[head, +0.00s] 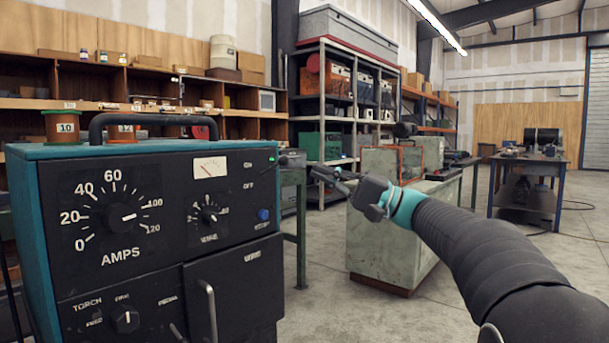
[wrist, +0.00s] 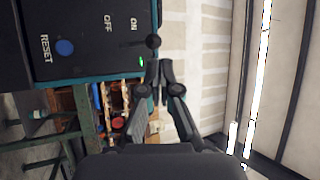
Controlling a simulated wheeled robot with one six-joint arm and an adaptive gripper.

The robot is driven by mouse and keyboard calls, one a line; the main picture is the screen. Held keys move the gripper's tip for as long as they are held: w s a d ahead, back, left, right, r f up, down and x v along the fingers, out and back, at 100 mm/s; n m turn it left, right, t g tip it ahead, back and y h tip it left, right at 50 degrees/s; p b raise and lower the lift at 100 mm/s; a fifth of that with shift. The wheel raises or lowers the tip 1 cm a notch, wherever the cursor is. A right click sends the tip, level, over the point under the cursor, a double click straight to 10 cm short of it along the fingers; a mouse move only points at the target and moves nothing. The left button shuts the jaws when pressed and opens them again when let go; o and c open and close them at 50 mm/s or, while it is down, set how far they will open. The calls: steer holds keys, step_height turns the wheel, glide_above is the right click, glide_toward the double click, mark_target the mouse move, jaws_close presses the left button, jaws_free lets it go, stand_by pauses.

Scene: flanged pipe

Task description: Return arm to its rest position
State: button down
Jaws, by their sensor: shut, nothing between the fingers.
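My gripper (head: 322,174) is at the end of my dark arm, which reaches in from the lower right in the head view. It is just right of the welding machine's (head: 120,250) front panel, at about the height of the switch labels. In the wrist view the gripper (wrist: 154,68) has its fingertips together, with nothing seen between them. The black round-ended switch lever (wrist: 152,42) stands just beyond the tips, beside the ON and OFF labels. Whether the tips touch it I cannot tell. A small green light (wrist: 141,62) is lit by the switch.
A blue RESET button (head: 263,214) is on the panel. A pale green cabinet (head: 385,235) stands behind my gripper. A workbench (head: 530,170) is at the right, and shelving (head: 340,110) is at the back. Concrete floor lies open between them.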

steer(key=r+v, duration=0.1)
steer(key=v, duration=0.8)
steer(key=w+f+m+t+h, duration=0.3)
steer(key=f+m+h, duration=0.3)
steer(key=f, duration=0.7)
steer(key=s+f+g+h, duration=0.2)
steer(key=s+f+h, duration=0.35)
steer(key=f, duration=0.65)
steer(key=s+d+f+n+g+h, duration=0.15)
steer(key=s+f+h, duration=0.3)
steer(key=s, duration=0.45)
steer(key=s+d+f+t+h, duration=0.1)
steer(key=s+d+f+h, duration=0.2)
steer(key=s+f, duration=0.4)
steer(key=s+d+r+n+t+h, duration=0.1)
steer(key=s+n+t+h, duration=0.1)
steer(key=s, duration=1.1)
steer(key=shift+r+n+h+b, duration=0.2)
steer(key=shift+n+h+b, duration=0.2)
steer(key=shift+n+h, duration=0.35)
